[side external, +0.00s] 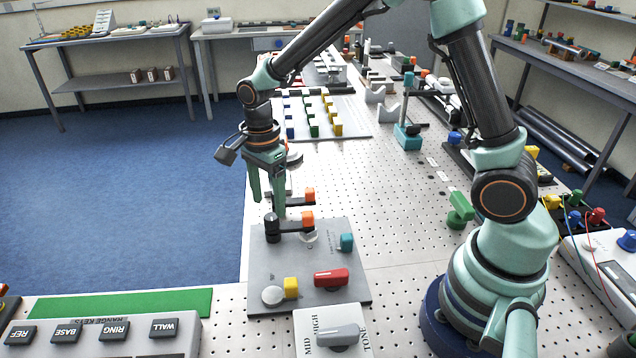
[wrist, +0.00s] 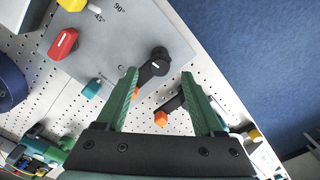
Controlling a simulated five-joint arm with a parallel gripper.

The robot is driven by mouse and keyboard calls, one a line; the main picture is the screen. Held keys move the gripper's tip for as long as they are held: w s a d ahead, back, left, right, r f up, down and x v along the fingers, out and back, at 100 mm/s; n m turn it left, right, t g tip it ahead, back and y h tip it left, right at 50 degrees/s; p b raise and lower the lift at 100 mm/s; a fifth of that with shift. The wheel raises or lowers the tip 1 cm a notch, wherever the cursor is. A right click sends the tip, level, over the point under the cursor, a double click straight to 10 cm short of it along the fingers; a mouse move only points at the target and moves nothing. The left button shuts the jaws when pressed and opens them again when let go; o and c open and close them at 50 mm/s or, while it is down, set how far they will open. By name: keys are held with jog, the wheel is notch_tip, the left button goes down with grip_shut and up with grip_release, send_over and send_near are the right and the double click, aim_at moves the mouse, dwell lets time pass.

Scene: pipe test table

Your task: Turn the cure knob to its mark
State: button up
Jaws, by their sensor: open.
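No label reading cure is legible, so I cannot tell which knob it names. A grey panel (side external: 318,256) carries a red knob (side external: 331,277) with a white line, a yellow block (side external: 291,287), a teal block (side external: 346,242) and a black lever (side external: 290,227) with an orange tip. In the wrist view, 45° and 90° are printed beside the yellow part (wrist: 72,4); the red knob (wrist: 63,44) is left of my gripper. My gripper (side external: 268,206) is open and empty, pointing down above the panel's far left end. In the wrist view, the black lever (wrist: 156,65) shows beyond and between the fingertips (wrist: 160,74).
A second orange-tipped lever (side external: 291,200) stands just behind the panel. A grey knob (side external: 338,336) on a white plate marked MID, HIGH, TONE is in front. A keypad (side external: 100,335) is at front left.

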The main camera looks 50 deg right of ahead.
aim_at(270, 217)
jog(key=shift+f, duration=1.95)
grip_shut()
